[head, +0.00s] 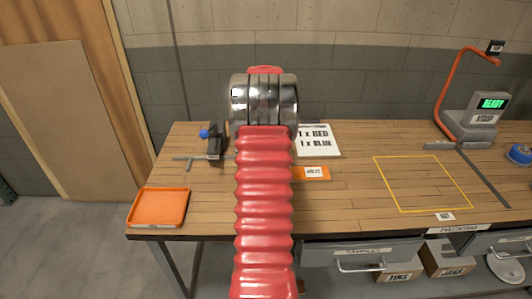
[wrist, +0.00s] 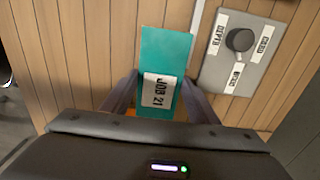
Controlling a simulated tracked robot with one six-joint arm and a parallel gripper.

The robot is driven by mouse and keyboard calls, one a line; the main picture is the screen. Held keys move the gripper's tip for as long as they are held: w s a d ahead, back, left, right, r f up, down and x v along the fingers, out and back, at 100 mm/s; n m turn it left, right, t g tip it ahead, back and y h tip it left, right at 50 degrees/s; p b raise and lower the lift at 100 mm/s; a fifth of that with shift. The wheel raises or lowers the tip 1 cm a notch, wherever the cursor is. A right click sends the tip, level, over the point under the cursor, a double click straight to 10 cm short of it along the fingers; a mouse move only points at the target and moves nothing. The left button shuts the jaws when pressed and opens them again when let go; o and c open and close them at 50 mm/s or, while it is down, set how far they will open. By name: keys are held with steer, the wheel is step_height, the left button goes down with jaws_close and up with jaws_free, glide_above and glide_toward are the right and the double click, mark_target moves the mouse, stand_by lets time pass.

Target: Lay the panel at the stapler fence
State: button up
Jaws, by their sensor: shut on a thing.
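A teal panel (wrist: 165,52) with a white "JOB 21" label is between the fingers of my gripper (wrist: 160,78) in the wrist view. My gripper is shut on it, above the wooden bench top. In the head view my own red arm hides the gripper and the panel. A black upright device with a blue part (head: 215,142) stands at the bench's back left, beside a thin grey bar (head: 196,158). I cannot tell for certain that these are the stapler and its fence.
A grey plate with a black knob (wrist: 239,40) lies right of the panel. An orange tray (head: 158,208) sits at the bench's front left. A white order card (head: 318,140) and an orange labelled piece (head: 314,173) lie mid-bench. The yellow outlined area (head: 420,183) is clear.

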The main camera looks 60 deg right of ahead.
steer(key=shift+f, duration=0.55)
steer(key=o, duration=1.1)
step_height(320, 180, up, 13)
stand_by(0.4)
steer(key=shift+r, duration=0.1)
stand_by(0.5)
